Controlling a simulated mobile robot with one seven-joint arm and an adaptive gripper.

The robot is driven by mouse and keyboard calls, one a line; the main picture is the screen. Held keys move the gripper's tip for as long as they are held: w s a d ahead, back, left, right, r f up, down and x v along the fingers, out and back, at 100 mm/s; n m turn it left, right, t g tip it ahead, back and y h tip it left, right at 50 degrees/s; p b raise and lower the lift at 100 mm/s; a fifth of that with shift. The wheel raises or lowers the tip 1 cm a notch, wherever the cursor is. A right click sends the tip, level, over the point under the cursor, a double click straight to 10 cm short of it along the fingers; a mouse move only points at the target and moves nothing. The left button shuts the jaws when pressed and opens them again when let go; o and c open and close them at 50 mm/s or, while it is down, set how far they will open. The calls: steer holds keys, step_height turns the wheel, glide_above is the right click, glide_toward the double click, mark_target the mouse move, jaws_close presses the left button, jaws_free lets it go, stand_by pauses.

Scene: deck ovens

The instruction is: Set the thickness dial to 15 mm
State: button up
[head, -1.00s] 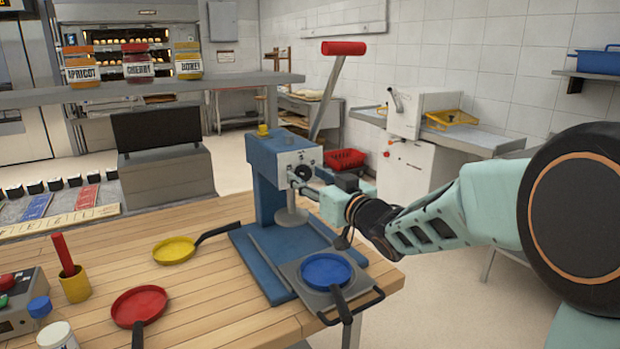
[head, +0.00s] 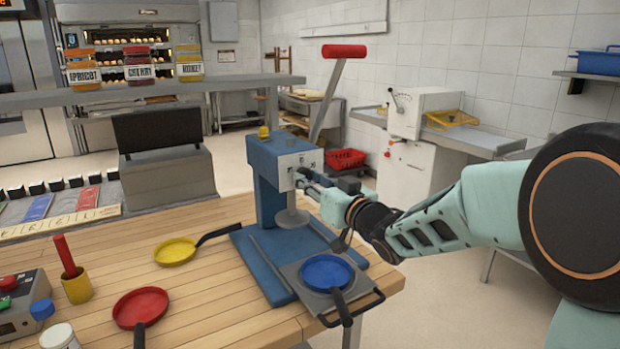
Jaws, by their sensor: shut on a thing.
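The blue press (head: 265,165) stands on the wooden table, with a light face plate (head: 290,161) on its front that bears small dark marks, too small to read. The thickness dial sits on this plate and is mostly hidden behind my fingers, so I cannot tell its setting. My gripper (head: 304,178) reaches in from the right and is shut on the dial, its fingertips at the plate.
A long lever with a red grip (head: 344,51) rises above the press. A blue pan (head: 326,271) lies on the press's front tray, below my gripper. Yellow (head: 175,251) and red (head: 140,306) pans lie on the table to the left.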

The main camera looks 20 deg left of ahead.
steer(key=m+p, duration=0.3)
steer(key=m, duration=0.2)
steer(key=shift+r+p, duration=0.15)
steer(key=shift+p, duration=0.2)
steer(key=m+p, duration=0.3)
steer(key=m, duration=0.2)
steer(key=shift+m, duration=0.3)
steer(key=shift+f, duration=0.2)
steer(key=o, duration=1.1)
steer(key=shift+o, duration=0.2)
steer(key=v, duration=1.2)
